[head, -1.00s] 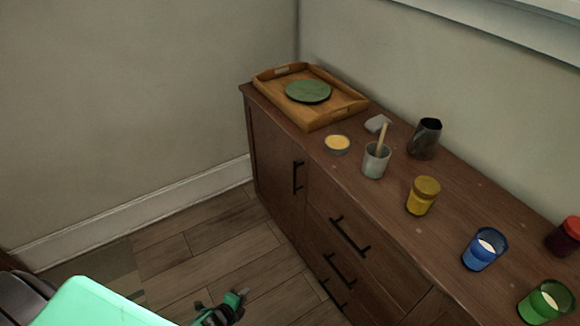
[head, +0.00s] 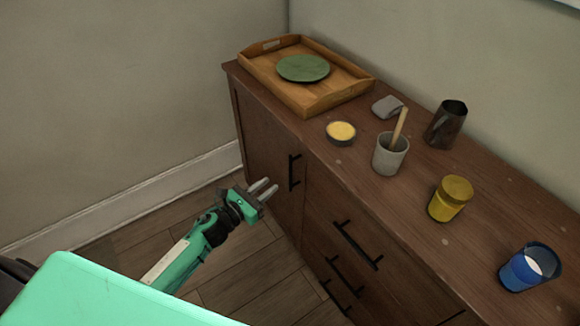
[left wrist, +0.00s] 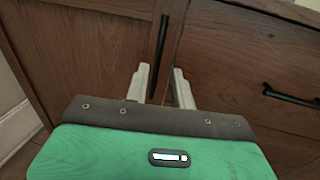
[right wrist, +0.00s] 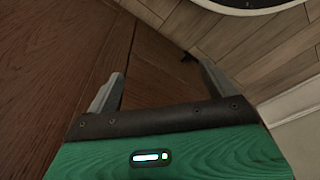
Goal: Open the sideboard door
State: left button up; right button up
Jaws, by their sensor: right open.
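The dark brown wooden sideboard (head: 262,125) stands against the right wall. Its door (head: 268,170) at the far left end is shut and has a black vertical bar handle (head: 294,172). My left gripper (head: 268,189) is in front of this door, just left of the handle in the head view. In the left wrist view the open fingers (left wrist: 161,82) are apart, with the lower part of the handle (left wrist: 160,55) showing between them; I cannot tell whether they touch it. My right gripper (right wrist: 162,75) is open and empty, near a brown wooden surface, and is not seen in the head view.
Drawer handles (head: 357,245) stick out right of the door.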

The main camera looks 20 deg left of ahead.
aim_at(290, 169)
pick_arm(q)
jog(key=x, duration=1)
jog(key=shift+w+p, duration=0.25)
jog(key=shift+p, duration=0.1)
jog(key=shift+f, duration=0.1)
pick_arm(e)
jog(key=shift+s+f, duration=0.2)
jog(key=shift+f, duration=1.05)
pick_arm(q)
grip_shut()
